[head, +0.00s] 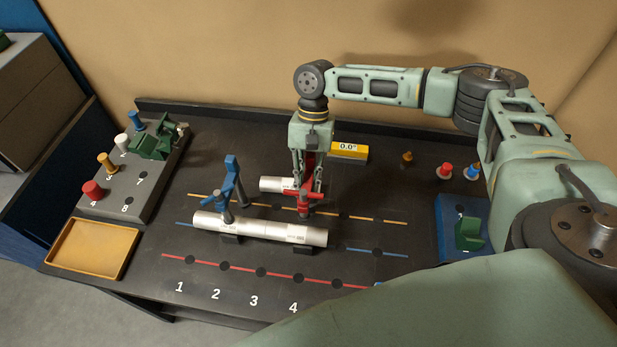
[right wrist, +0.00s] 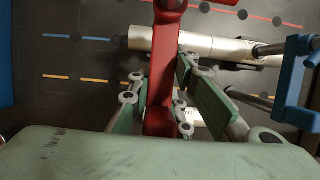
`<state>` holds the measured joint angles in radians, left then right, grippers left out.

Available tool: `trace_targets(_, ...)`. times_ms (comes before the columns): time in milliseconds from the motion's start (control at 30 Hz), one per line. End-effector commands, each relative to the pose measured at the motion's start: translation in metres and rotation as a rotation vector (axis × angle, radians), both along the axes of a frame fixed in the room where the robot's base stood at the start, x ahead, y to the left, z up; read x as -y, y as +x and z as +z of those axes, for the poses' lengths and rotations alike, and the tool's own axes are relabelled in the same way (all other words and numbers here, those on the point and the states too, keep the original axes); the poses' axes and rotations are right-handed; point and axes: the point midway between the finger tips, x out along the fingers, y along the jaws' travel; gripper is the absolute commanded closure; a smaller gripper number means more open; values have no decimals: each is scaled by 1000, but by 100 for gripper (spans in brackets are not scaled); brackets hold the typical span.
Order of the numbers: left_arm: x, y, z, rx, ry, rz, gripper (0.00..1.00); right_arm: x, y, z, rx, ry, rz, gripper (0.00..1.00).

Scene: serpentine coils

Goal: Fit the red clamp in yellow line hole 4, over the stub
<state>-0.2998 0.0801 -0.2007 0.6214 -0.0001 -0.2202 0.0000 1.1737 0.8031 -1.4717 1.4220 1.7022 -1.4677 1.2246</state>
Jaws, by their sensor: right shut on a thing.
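My right gripper (head: 308,186) points down, shut on the red clamp (head: 304,200), near the yellow line (head: 360,217). In the right wrist view the red clamp (right wrist: 160,85) stands between the green fingers. A short silver pipe, the stub (head: 272,184), lies behind the long pipe; its right end meets the clamp and is partly hidden. I cannot tell whether the clamp sits in a hole. A blue clamp (head: 232,180) stands over the long silver pipe (head: 260,229). My left gripper is not in view.
A grey rack (head: 120,205) with colored pegs and a green clamp stands at left, behind a yellow tray (head: 92,250). A blue tray (head: 450,212) with a green piece is at right. A yellow 0.0° display (head: 349,150) stands behind. The red line (head: 225,266) at the front is clear.

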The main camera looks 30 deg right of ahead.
Motion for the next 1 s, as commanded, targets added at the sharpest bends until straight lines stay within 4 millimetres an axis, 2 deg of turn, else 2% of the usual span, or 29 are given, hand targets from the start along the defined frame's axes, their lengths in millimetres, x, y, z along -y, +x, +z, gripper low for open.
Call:
trace_targets(567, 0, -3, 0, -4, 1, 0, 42, -1, -2, 0, 0, 1, 0, 100)
trace_targets(1000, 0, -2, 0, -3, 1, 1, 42, -1, -1, -13, 1, 2, 0, 100)
